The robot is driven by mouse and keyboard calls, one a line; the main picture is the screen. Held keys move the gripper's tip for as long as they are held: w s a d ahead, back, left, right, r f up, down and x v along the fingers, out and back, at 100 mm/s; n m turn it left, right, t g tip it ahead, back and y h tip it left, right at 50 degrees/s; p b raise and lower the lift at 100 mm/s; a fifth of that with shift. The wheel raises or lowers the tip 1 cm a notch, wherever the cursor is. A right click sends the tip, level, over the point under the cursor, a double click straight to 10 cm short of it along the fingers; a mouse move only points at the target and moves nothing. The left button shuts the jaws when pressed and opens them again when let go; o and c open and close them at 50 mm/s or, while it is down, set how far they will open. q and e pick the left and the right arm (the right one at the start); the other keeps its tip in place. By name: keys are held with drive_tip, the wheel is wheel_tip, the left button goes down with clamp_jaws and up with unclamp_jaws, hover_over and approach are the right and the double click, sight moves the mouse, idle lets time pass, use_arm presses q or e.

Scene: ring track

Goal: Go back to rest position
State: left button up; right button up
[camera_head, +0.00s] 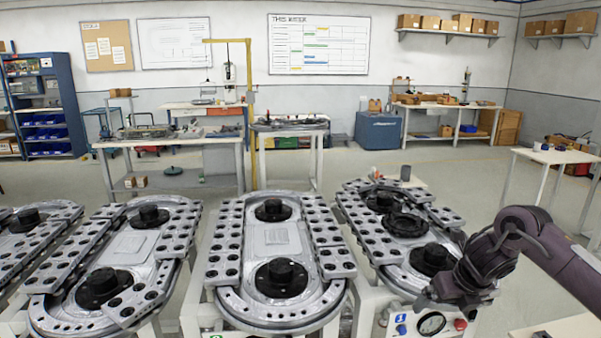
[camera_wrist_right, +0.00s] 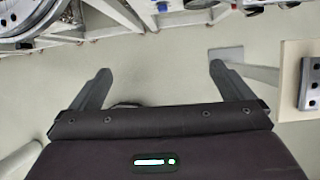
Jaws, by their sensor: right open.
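My right gripper (camera_wrist_right: 158,85) is open and empty in the right wrist view, its two dark fingers spread apart over bare floor. In the head view my right arm comes in from the right edge, and the right gripper (camera_head: 428,301) hangs low beside the front right of the rightmost ring track (camera_head: 403,278). Its fingers are hard to make out there. I cannot tell in the head view whether it touches the track. My left gripper is not in either view.
More ring tracks stand in a row, one in the middle (camera_head: 240,310) and one to its left (camera_head: 60,318). A gauge (camera_head: 431,323) and a red button (camera_head: 460,324) sit below the rightmost track. A white table (camera_head: 553,157) stands at right. Open floor lies behind the tracks.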

drive_tip(key=a+f+m+y, duration=0.2)
drive_tip(key=a+f+m, duration=0.4)
drive_tip(key=f, duration=0.6)
drive_tip(key=a+f+m+y, duration=0.2)
drive_tip(key=a+f+m, duration=0.35)
drive_tip(key=f, duration=0.75)
drive_tip(key=s+f+m, duration=0.4)
drive_tip(key=f+m, duration=0.3)
drive_tip(key=f, duration=0.4)
drive_tip(key=s+d+f+m+g+h, duration=0.15)
drive_tip(key=s+f+m, duration=0.45)
drive_tip(key=s+f, duration=0.7)
drive_tip(key=s+d+f+m+h, duration=0.15)
drive_tip(key=s+f+m, duration=0.65)
drive_tip(key=s, duration=1)
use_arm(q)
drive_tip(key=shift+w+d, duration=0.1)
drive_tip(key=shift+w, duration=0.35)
use_arm(e)
drive_tip(key=s+f+m+g+h, duration=0.1)
drive_tip(key=s, duration=0.6)
drive_tip(key=s+f+m+g+h, duration=0.1)
drive_tip(key=s+f, duration=0.1)
drive_tip(key=s, duration=0.6)
drive_tip(key=shift+s+d+f, duration=0.15)
drive_tip(key=shift+f, duration=0.15)
